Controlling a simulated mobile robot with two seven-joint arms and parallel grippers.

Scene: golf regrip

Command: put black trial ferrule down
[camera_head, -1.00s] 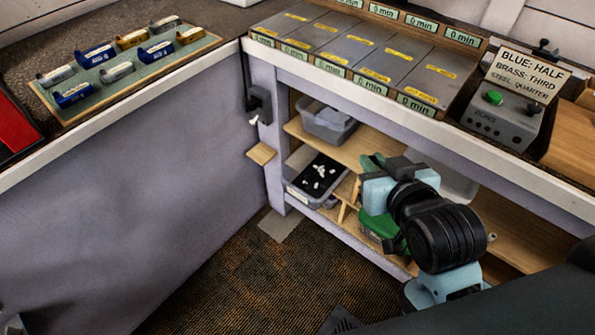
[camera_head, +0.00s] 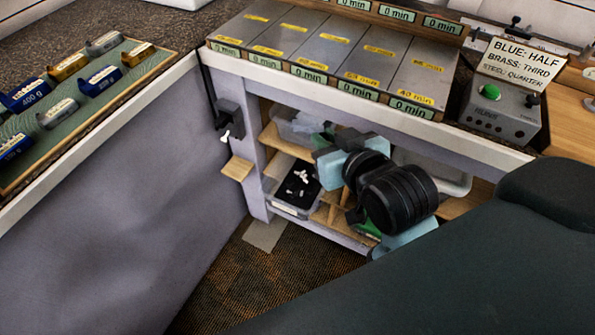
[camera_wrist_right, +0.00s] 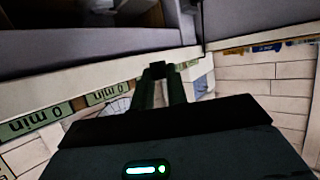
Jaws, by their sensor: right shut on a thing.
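My right gripper (camera_head: 322,142) is in front of the open shelf under the counter, and its fingertips are hard to make out in the head view. In the right wrist view the two fingers (camera_wrist_right: 160,75) are closed together on a small dark piece (camera_wrist_right: 158,67), which I take to be the black trial ferrule. Its shape and end are too small and dark to tell. It is held in the air, apart from any surface that I can see. My left gripper is not in view.
A clear bin with a black liner (camera_head: 285,207) holds several small white pieces on the lower shelf. A wooden ledge (camera_head: 237,168) juts from the bench corner. Grey boxes (camera_head: 330,50), a control box (camera_head: 500,115) and a tray of coloured blocks (camera_head: 150,70) stand on the counters.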

